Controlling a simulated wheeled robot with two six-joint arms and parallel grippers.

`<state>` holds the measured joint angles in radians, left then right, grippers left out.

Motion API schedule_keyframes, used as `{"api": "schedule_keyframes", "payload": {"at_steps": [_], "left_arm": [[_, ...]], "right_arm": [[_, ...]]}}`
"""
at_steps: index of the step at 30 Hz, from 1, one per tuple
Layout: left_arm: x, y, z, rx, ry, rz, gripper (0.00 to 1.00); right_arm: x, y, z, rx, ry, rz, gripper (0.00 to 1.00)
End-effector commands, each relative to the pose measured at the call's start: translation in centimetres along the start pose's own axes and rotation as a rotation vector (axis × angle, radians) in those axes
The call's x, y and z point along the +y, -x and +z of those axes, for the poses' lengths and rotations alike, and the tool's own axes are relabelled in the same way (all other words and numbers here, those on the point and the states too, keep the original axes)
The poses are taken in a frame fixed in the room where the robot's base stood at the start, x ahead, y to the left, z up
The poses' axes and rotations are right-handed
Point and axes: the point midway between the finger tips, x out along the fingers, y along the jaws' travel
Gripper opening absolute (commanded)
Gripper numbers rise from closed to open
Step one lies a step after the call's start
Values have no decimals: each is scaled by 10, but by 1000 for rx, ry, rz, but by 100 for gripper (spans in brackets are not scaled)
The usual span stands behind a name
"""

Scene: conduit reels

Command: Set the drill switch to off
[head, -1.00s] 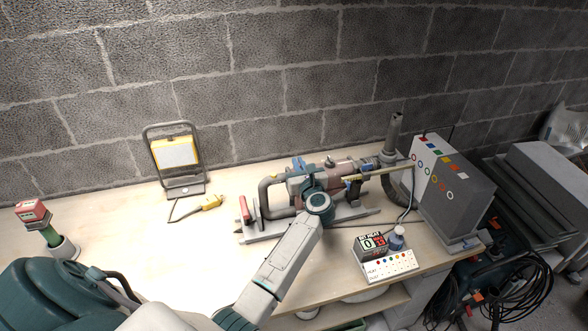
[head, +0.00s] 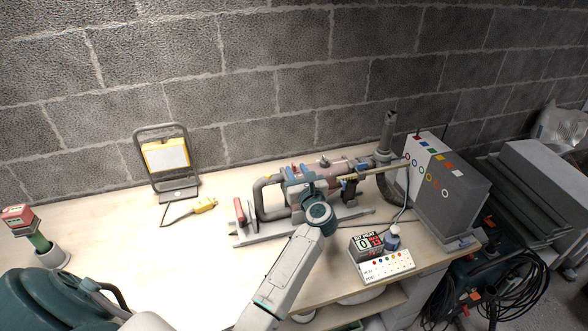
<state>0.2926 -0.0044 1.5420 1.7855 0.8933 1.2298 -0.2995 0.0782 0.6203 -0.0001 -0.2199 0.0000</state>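The drill (head: 325,180) lies in a cradle on the workbench, with its D-shaped handle (head: 262,196) at the left and its front end toward the grey box. My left arm reaches up from the bottom, and its wrist (head: 318,212) is in front of the drill body. My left gripper (head: 300,180) is at the drill, largely hidden behind its own wrist, so I cannot tell if it is open or shut. The drill switch is not clearly visible; its setting cannot be read. My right gripper is not in view.
A grey box with coloured marks (head: 446,185) stands right of the drill. A small display unit (head: 368,244) and a labelled panel (head: 386,265) sit at the front edge. The bench's left middle is clear.

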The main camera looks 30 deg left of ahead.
Motion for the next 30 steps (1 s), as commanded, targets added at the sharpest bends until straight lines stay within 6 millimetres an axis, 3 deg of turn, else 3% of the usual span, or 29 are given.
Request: {"api": "schedule_keyframes", "payload": {"at_steps": [6, 12, 30], "left_arm": [[0, 46, -5, 3, 3, -1, 29], [0, 68, -2, 1, 2, -1, 29], [0, 71, 0, 0, 0, 0, 29]], "right_arm": [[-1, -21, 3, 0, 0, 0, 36], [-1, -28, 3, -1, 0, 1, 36], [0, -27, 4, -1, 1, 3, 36]]}}
